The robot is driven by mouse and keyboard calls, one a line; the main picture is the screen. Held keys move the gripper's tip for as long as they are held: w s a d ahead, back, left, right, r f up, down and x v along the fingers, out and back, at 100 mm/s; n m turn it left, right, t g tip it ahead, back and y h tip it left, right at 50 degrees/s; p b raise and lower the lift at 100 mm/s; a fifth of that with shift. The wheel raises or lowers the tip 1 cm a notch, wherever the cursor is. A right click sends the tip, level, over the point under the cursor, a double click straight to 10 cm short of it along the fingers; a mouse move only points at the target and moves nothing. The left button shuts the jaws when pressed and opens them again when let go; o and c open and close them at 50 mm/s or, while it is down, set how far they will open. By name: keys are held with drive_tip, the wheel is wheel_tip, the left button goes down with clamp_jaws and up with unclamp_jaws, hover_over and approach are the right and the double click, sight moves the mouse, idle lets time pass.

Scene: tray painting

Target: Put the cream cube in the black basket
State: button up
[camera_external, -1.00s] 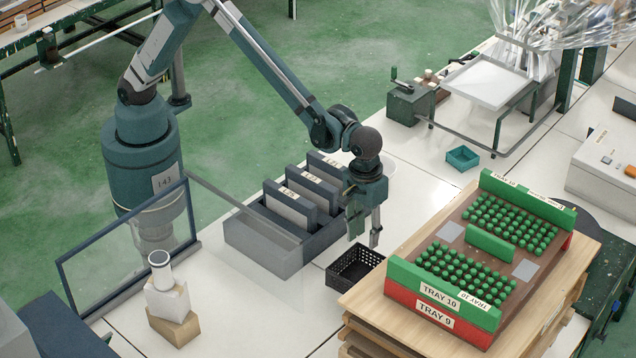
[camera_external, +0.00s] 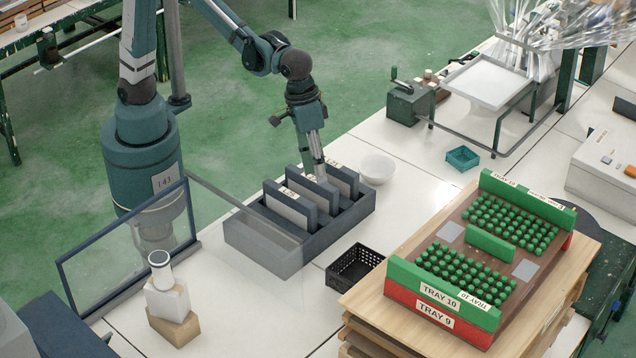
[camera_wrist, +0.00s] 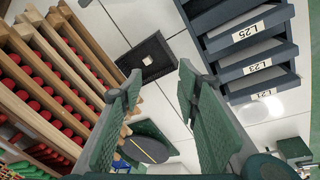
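A pale, cream-white block (camera_external: 168,301) stands on a tan block (camera_external: 175,328) at the lower left of the external view, with a white cylinder (camera_external: 160,270) on top. I take it for the cream cube; no other clear one shows. The black basket (camera_external: 352,272) stands on the white table left of the wooden pallet. It also shows in the wrist view (camera_wrist: 165,66), with a small pale patch inside that I cannot identify. My gripper (camera_external: 318,176) is over the grey file rack, away from block and basket. Its fingers (camera_wrist: 158,88) are apart with nothing between them.
The grey rack (camera_external: 262,246) with upright dark panels lies between the block stack and my gripper. A clear framed screen (camera_external: 120,245) stands behind the stack. A white bowl (camera_external: 377,169) is right of the rack. Green and red trays (camera_external: 432,304) sit on the pallet.

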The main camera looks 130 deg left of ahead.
drive_tip(key=s+d+r+m+t, duration=0.1)
drive_tip(key=s+r+m, duration=0.3)
drive_tip(key=s, duration=0.6)
drive_tip(key=s+d+m+t, duration=0.1)
drive_tip(key=s+m, duration=0.2)
drive_tip(key=s, duration=0.9)
drive_tip(key=s+d+m+t, duration=0.2)
drive_tip(key=s+m, duration=0.2)
drive_tip(key=s, duration=0.9)
drive_tip(key=shift+s+f+t, duration=0.2)
drive_tip(key=shift+s+t, duration=0.1)
